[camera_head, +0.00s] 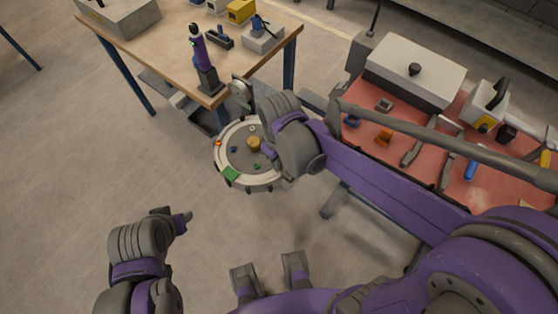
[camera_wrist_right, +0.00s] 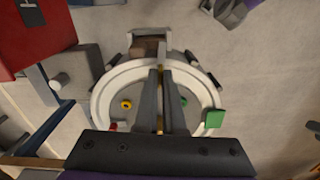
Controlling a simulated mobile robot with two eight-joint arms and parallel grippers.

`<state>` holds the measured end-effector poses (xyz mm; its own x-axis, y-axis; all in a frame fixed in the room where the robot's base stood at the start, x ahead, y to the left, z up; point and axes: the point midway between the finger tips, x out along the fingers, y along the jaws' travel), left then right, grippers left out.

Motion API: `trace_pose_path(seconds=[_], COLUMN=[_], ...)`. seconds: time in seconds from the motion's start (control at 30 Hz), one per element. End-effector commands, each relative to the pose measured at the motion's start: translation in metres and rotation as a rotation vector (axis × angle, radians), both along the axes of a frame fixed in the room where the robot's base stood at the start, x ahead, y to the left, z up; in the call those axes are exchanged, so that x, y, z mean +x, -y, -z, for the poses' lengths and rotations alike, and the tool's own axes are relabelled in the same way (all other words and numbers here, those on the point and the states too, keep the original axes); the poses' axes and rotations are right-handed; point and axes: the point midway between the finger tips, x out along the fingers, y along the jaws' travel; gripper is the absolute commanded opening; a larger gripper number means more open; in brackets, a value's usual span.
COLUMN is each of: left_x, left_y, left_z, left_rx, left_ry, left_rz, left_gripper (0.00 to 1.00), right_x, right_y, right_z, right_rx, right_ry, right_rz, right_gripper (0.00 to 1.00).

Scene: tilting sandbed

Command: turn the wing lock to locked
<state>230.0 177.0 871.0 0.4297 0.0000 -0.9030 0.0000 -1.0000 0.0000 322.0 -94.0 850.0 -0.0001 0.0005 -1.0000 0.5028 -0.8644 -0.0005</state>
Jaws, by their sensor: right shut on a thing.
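The round sandbed (camera_head: 223,157) has a pale rim and a grey bed, and stands left of the red-topped bench in the head view. Its rim (camera_wrist_right: 98,104) also shows in the wrist view. My right gripper (camera_head: 264,149) reaches over its right side. In the wrist view its dark fingers (camera_wrist_right: 167,98) are shut on a thin brass-coloured piece (camera_wrist_right: 160,118), which I take to be the wing lock. The fingers hide most of it, so its angle cannot be told. My left gripper (camera_head: 183,220) hangs clear at lower left; its jaw gap is unclear.
A green square (camera_head: 231,173) and small coloured pieces sit on the sandbed. A wooden table (camera_head: 150,48) stands behind it. The red-topped bench (camera_head: 367,144) at right holds tools and a grey box (camera_head: 415,72). The floor at left is clear.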

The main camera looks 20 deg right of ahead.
Motion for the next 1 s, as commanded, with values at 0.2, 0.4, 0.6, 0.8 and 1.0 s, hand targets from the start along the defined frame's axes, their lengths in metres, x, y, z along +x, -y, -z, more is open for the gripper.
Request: trace_pose_path(seconds=[0.2,0.4,0.6,0.8,1.0], left_x=[-0.0001,-0.0001,-0.0001,-0.0001,-0.0001], left_y=[0.0,0.0,0.0,0.0,0.0], left_z=[0.0004,0.0005,0.0005,0.0005,0.0005], left_rx=[0.0,0.0,0.0,0.0,0.0], left_ry=[0.0,0.0,0.0,0.0,0.0], left_rz=[0.0,0.0,0.0,0.0,0.0], left_gripper=[0.5,0.5,0.5,0.5,0.5], right_x=[0.0001,0.0001,0.0002,0.0002,0.0002], right_y=[0.0001,0.0001,0.0001,0.0001,0.0001], right_z=[-0.0003,-0.0003,-0.0003,-0.0004,-0.0003], right_rx=[0.0,0.0,0.0,-0.001,0.0], right_ry=[0.0,0.0,0.0,0.001,0.0], right_rz=[-0.098,-0.141,-0.153,-0.153,-0.152], right_gripper=[0.0,0.0,0.0,0.0,0.29])
